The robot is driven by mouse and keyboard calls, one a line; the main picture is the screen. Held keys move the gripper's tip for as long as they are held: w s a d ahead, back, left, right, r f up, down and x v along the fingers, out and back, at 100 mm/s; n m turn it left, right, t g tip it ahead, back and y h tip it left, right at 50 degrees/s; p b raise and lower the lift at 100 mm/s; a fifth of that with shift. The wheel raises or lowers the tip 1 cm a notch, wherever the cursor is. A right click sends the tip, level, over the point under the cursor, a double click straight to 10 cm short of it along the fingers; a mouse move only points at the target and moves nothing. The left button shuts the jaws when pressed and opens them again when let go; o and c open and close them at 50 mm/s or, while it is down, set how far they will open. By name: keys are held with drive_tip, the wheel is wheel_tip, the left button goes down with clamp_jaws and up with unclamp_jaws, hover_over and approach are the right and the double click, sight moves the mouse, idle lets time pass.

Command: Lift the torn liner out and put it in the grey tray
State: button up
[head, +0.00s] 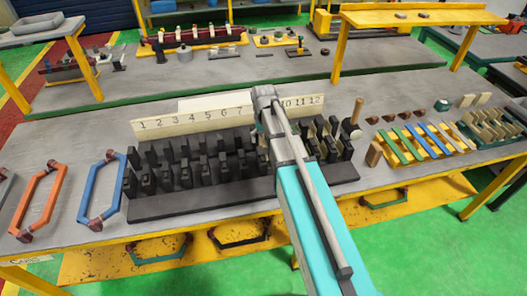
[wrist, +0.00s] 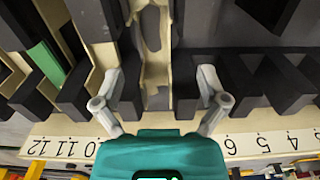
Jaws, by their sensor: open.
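In the wrist view a pale beige liner (wrist: 155,72) with ragged dark gaps stands in a slot between dark blocks of the stator. My gripper (wrist: 159,76) is open, with one finger on each side of that slot. I cannot tell whether the fingers touch anything. In the head view my arm hides the liner and the gripper's fingers over the black stator block (head: 230,206). A shallow grey tray (head: 48,27) sits on a raised shelf at the upper left.
A numbered board (head: 190,124) stands behind the stator. A green strip (wrist: 45,62) lies in another slot. An orange coil (head: 40,203) and a blue coil (head: 103,190) lie on the left. Coloured strips (head: 428,140), a mallet (head: 356,112) and small blocks crowd the right.

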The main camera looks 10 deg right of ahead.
sight(266, 151)
drive_tip(key=shift+f, duration=0.15)
drive_tip(key=shift+d+f+b, duration=0.2)
drive_tip(key=shift+f+b, duration=1.05)
drive_tip(key=shift+b, duration=0.1)
drive_tip(key=shift+d+f+b, duration=0.15)
drive_tip(key=shift+f+b, duration=1.1)
drive_tip(key=shift+b, duration=0.05)
drive_tip(key=c, duration=0.9)
